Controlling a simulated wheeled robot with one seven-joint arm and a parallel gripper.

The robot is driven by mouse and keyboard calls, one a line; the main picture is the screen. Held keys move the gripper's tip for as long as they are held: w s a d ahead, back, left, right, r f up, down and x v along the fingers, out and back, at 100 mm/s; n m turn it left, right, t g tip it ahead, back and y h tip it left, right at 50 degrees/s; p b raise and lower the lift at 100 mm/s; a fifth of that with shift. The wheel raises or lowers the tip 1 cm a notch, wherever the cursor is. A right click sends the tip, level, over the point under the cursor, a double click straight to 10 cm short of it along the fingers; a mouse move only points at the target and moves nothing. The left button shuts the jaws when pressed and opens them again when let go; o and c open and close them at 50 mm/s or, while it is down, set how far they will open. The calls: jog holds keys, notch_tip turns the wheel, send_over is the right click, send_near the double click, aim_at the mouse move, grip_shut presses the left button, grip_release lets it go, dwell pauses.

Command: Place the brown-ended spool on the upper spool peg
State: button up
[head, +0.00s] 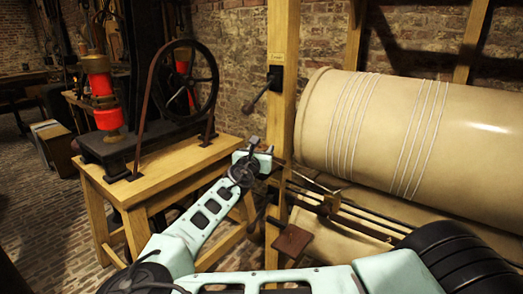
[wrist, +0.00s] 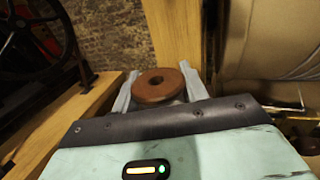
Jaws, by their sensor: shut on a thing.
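My gripper (wrist: 160,88) is shut on the brown-ended spool (wrist: 150,84). In the wrist view, its round brown end with a centre hole faces up between the two grey fingers, and the rest of the spool is hidden. In the head view my gripper (head: 256,158) is in front of the wooden post, and the spool is hard to make out there. A dark rod on a black bracket, which looks like the upper spool peg (head: 260,94), sticks out from the post above my gripper. It holds no spool. A similar dark rod (head: 262,213) is lower on the post.
The wooden post (head: 284,40) stands beside a large cream cylinder (head: 400,125) wound with white cord. Metal rods and a carriage (head: 330,203) run below the cylinder. At left, a wooden bench (head: 165,170) carries a black wheel (head: 185,82) and a red-and-brass device (head: 104,95).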

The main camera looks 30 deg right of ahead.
jog(key=shift+f, duration=0.25)
jog(key=o, duration=1)
jog(key=shift+c, duration=0.2)
jog(key=shift+r, duration=0.25)
jog(key=b+v, duration=0.2)
jog(key=v, duration=1)
jog(key=shift+b, duration=0.4)
jog(key=shift+f, duration=0.1)
